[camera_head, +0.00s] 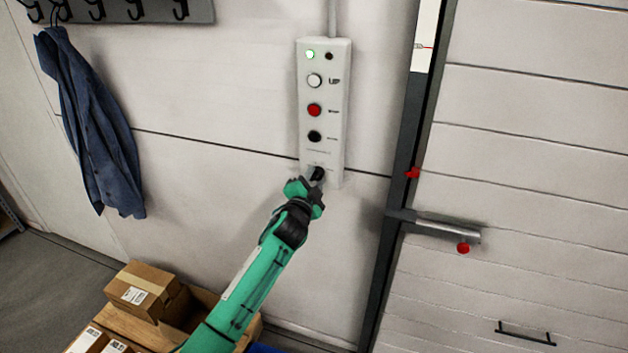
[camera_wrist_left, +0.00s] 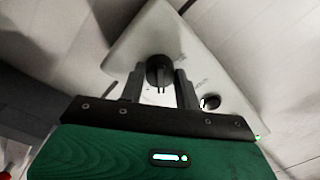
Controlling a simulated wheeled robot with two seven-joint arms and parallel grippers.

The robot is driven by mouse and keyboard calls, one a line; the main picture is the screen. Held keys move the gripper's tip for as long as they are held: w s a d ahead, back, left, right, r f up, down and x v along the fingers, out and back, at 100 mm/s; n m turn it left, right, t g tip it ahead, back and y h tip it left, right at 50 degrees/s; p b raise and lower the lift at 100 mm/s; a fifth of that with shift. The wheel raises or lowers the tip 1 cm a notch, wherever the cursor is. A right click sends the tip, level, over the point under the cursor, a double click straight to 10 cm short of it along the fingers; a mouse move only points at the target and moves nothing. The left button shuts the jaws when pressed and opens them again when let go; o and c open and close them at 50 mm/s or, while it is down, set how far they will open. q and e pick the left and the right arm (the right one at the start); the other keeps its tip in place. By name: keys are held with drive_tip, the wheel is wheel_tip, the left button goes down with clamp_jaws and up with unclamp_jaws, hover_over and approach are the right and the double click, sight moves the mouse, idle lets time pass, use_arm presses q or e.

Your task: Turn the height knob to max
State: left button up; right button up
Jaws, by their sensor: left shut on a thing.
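A white control box (camera_head: 343,80) is fixed on the wall, with a green lamp lit at its top and white, red and black buttons below. A black height knob (camera_head: 317,173) sits at its bottom end, partly hidden by my gripper. My left gripper (camera_head: 312,183) is at this knob. In the left wrist view, the round knob (camera_wrist_left: 160,72) is between the two fingers of the gripper (camera_wrist_left: 160,88), which is shut on it. The knob's setting marks are too blurred to read. My right gripper is in neither view.
A panelled door (camera_head: 530,150) with a grey bar latch (camera_head: 448,231) and red knobs stands to the right. A blue jacket (camera_head: 88,125) hangs from a hook rail (camera_head: 115,10) at left. Cardboard boxes (camera_head: 148,290) lie below, near my left arm.

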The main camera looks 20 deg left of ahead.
use_arm(q)
drive_tip(key=shift+m, duration=2.3)
drive_tip(key=o, duration=1)
drive_tip(key=s+b, duration=0.1)
drive_tip(key=s, duration=0.3)
drive_tip(key=s+b, duration=0.1)
drive_tip(key=s, duration=0.4)
drive_tip(key=s+f+b, duration=0.1)
drive_tip(key=s, duration=0.3)
drive_tip(key=shift+s+a, duration=0.3)
drive_tip(key=shift+s, duration=0.05)
